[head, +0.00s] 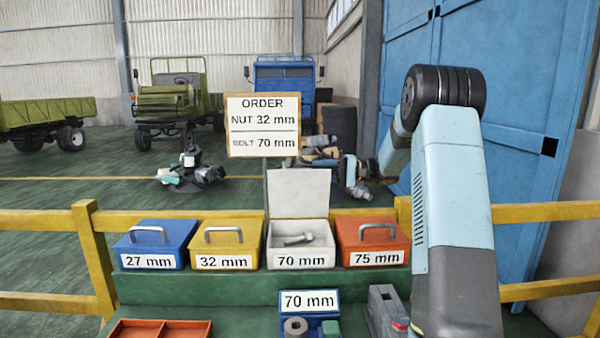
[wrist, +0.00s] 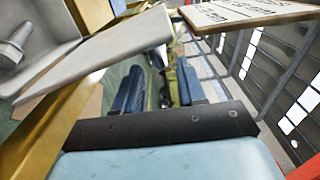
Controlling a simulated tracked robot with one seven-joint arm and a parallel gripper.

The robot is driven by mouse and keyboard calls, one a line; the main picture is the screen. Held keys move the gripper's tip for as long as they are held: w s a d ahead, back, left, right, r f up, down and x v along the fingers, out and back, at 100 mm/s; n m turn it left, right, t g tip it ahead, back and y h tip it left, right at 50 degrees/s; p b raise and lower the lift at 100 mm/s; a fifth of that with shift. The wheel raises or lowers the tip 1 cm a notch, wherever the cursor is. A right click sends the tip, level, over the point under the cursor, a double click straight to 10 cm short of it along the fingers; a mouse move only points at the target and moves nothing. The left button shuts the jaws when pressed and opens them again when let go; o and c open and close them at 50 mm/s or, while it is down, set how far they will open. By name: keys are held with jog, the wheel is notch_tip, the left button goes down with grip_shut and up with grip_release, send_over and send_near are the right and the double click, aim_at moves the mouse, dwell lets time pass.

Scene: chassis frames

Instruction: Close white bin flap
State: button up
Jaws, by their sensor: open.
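The white 70 mm bin (head: 300,258) stands on the green step with its flap (head: 298,192) raised nearly upright. A grey bolt (head: 297,240) lies inside the bin. In the wrist view the flap (wrist: 95,58) is a tilted pale slab at upper left, with the bolt (wrist: 14,45) beyond it. My gripper (wrist: 158,85) is open, with nothing seen between its fingers. It is behind the flap, towards its right side in the head view, where the flap partly hides it. I cannot tell whether a finger touches the flap.
A blue bin (head: 155,244) and a yellow bin (head: 225,244) stand left of the white bin, and an orange bin (head: 373,243) stands right; all are shut. A yellow rail (head: 150,215) runs behind the bins.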

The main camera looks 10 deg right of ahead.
aim_at(301, 170)
jog(key=a, duration=0.3)
jog(key=w+a, duration=0.1)
jog(key=a, duration=0.2)
jog(key=shift+w+a, duration=0.15)
jog(key=shift+a, duration=0.1)
grip_shut()
dwell(0.4)
